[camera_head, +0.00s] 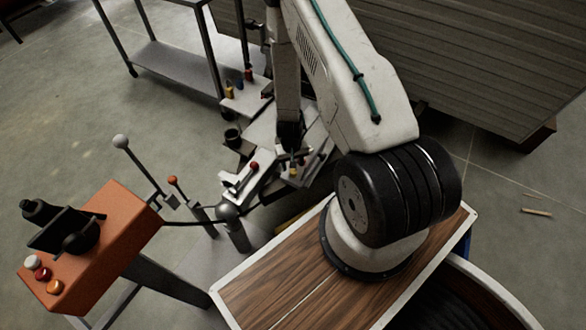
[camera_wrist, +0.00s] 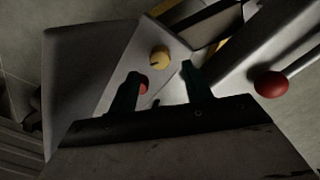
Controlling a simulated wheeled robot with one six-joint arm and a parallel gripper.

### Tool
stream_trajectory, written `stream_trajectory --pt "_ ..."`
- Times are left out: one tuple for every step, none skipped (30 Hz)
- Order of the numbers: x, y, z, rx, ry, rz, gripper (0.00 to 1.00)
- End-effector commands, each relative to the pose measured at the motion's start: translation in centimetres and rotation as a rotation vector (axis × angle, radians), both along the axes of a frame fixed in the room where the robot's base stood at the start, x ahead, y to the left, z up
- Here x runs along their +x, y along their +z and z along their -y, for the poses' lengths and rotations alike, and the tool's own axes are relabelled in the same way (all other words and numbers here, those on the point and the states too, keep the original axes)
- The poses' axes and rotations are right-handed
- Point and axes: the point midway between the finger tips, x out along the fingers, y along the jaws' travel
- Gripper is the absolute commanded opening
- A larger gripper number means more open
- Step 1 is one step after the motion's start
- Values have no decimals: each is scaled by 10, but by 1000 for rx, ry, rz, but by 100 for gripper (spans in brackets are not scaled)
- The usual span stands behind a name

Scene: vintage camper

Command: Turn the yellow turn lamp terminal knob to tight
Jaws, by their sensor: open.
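In the wrist view a round yellow knob (camera_wrist: 159,58) with a dark mark on its face stands on a pale grey panel (camera_wrist: 128,62). My gripper (camera_wrist: 160,71) is open and empty, its two dark fingers spread on either side below the knob in the picture. The knob looks clear of both fingers; how far the tips are from it in depth I cannot tell. A red knob (camera_wrist: 143,88) is partly hidden behind the left finger. In the head view my gripper (camera_head: 292,153) points down over the small panel with knobs, and the yellow knob (camera_head: 293,171) is tiny there.
A red ball-ended lever (camera_wrist: 271,84) stands right of my gripper. In the head view another block (camera_head: 247,97) carries yellow, blue and red knobs. An orange control box (camera_head: 115,225) and upright levers (camera_head: 136,158) stand to the left; a wooden-topped surface (camera_head: 270,290) is in front.

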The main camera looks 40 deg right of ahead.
Motion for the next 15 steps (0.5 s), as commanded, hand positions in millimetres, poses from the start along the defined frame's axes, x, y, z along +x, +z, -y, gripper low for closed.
stream_trajectory --pt "0 10 0 0 -1 2 50" --pt "1 14 0 -1 -1 2 50" --pt "1 18 0 0 -1 1 50" --pt "1 21 -1 0 -1 1 50" --pt "0 24 -1 0 -1 1 50" --pt "0 27 -1 0 0 0 50" --pt "0 28 -1 0 -1 0 50" --pt "0 30 -1 0 0 0 50" --pt "0 31 -1 0 -1 0 50" --pt "0 32 -1 0 -1 0 50" --pt "0 33 -1 0 0 0 50" --pt "0 33 -1 0 1 0 50" --pt "0 33 -1 0 1 0 50" --pt "0 33 -1 0 1 0 50" --pt "0 33 -1 0 1 0 50"
